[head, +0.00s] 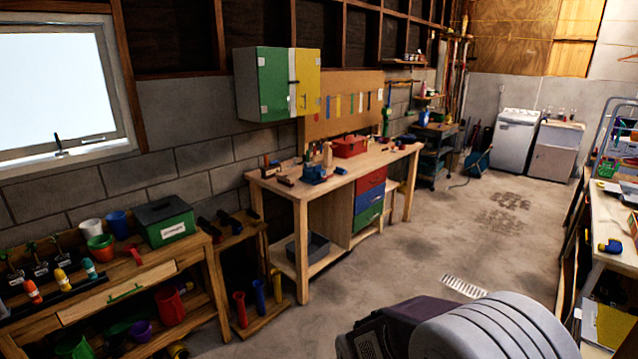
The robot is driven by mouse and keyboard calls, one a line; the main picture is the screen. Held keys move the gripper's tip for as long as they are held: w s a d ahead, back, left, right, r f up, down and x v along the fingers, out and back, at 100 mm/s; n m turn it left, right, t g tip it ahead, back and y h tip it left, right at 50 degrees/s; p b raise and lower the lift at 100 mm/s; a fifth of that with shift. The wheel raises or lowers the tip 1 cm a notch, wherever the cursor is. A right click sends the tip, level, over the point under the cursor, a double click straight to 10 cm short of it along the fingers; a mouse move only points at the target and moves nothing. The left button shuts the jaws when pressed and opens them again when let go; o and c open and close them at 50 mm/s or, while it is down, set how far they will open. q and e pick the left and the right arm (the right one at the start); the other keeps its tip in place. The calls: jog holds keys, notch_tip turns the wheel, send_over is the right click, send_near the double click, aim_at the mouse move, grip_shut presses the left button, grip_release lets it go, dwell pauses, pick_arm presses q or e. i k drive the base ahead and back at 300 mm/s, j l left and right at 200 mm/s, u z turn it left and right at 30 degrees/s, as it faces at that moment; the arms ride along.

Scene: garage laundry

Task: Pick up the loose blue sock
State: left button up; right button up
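I cannot make out a loose blue sock anywhere in the head view. A white washing machine (514,141) stands far off at the back right, beside a pale sink cabinet (556,150). A small blue thing (478,161) rests on the floor left of the washing machine; it looks stiff, and I cannot tell what it is. Neither my left nor my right gripper shows in this view.
A wooden workbench (272,186) with tools and coloured drawers runs along the left wall. A low potting bench (140,268) stands nearer at left. A cluttered table (604,215) lines the right edge. The concrete floor (430,235) between them is clear.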

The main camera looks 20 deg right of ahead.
aim_at(615, 246)
jog(key=i+l+z, duration=0.25)
jog(key=z, duration=0.2)
jog(key=i+z, duration=0.9)
jog(key=i+j+z, duration=0.15)
jog(key=i+z, duration=0.3)
jog(key=i+l+z, duration=0.1)
jog(key=i+z, duration=0.15)
jog(key=i, duration=0.35)
jog(key=i+z, duration=0.25)
jog(key=i, duration=0.35)
jog(key=i+j+z, duration=0.1)
jog(key=i+z, duration=0.2)
jog(key=i, duration=0.25)
jog(key=i+j+z, duration=0.25)
jog(key=i, duration=0.35)
jog(key=i+z, duration=0.35)
jog(key=i+j+z, duration=0.15)
jog(key=i+z, duration=0.2)
jog(key=i+j+z, duration=0.35)
jog(key=i+l, duration=0.05)
jog(key=l, duration=0.05)
